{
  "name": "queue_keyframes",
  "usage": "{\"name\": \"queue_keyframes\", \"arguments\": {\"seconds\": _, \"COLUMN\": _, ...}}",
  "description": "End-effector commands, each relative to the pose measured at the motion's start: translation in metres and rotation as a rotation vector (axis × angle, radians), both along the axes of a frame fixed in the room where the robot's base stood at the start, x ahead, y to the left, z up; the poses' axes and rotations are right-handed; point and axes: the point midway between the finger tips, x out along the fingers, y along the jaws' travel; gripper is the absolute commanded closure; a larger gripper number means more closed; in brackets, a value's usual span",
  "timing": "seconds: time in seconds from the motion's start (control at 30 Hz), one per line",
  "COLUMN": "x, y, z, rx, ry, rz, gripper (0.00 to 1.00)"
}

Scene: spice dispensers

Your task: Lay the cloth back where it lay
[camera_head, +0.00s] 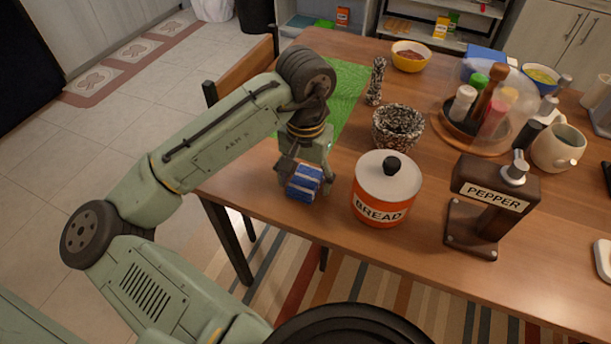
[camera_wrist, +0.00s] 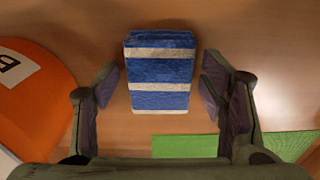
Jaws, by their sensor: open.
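The cloth (camera_head: 304,183) is a small folded bundle with blue and white stripes. It lies on the wooden table to the left of the bread tin. In the wrist view the cloth (camera_wrist: 160,71) lies between my two fingers, with a gap on either side. My gripper (camera_head: 305,180) is open and points down over the cloth. In the wrist view the fingers of my gripper (camera_wrist: 160,85) stand apart and touch nothing that I can see. Part of the cloth is hidden behind my gripper in the head view.
The orange bread tin (camera_head: 383,203) stands close on the right. A green mat (camera_head: 347,95) lies behind my arm. The table's front edge is near.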

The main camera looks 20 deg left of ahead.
Motion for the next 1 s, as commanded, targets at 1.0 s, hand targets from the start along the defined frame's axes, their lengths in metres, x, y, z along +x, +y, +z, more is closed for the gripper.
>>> {"name": "queue_keyframes", "arguments": {"seconds": 1.0, "x": 0.000, "y": 0.000, "z": 0.124, "rx": 0.000, "ry": 0.000, "rz": 0.000, "gripper": 0.35}}
